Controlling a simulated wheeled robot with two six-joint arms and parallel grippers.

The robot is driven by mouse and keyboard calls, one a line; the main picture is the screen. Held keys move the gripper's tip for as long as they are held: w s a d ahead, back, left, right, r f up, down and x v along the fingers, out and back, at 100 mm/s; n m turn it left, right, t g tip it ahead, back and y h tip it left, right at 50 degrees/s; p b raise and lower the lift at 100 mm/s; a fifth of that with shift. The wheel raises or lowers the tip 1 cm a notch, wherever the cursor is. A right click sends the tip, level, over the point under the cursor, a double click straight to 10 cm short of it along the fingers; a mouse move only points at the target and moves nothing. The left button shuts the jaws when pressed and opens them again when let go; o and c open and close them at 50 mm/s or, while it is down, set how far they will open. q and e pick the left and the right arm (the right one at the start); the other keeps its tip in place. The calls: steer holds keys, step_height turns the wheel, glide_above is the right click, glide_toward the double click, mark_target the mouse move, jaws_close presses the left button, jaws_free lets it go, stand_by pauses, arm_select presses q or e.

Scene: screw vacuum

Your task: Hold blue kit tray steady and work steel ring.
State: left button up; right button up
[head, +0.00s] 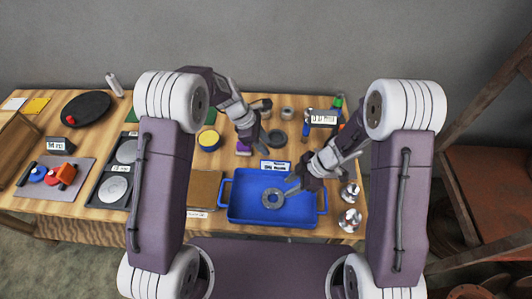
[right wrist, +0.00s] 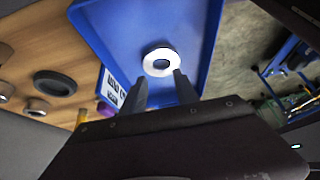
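The blue kit tray (head: 244,211) sits at the front of the wooden table, with a handle at each side.
A label card (head: 274,167) stands behind the tray. A brown board (head: 205,188) lies to its left, and shiny metal parts (head: 350,220) stand to its right. Cylinders and a yellow-topped container (head: 209,140) stand farther back. The tray floor around the ring is mostly clear.

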mark_target(270, 161)
arm_select(q)
steer(key=f, duration=0.1)
steer(key=s+f, duration=0.2)
steer(key=shift+d+f+g, duration=0.15)
steer(key=shift+d+g, duration=0.15)
steer(key=shift+d, duration=0.1)
steer(key=x, duration=0.8)
steer(key=shift+d+f, duration=0.1)
steer(key=shift+f, duration=0.25)
steer(key=shift+w, duration=0.1)
jaws_close()
stand_by(0.4)
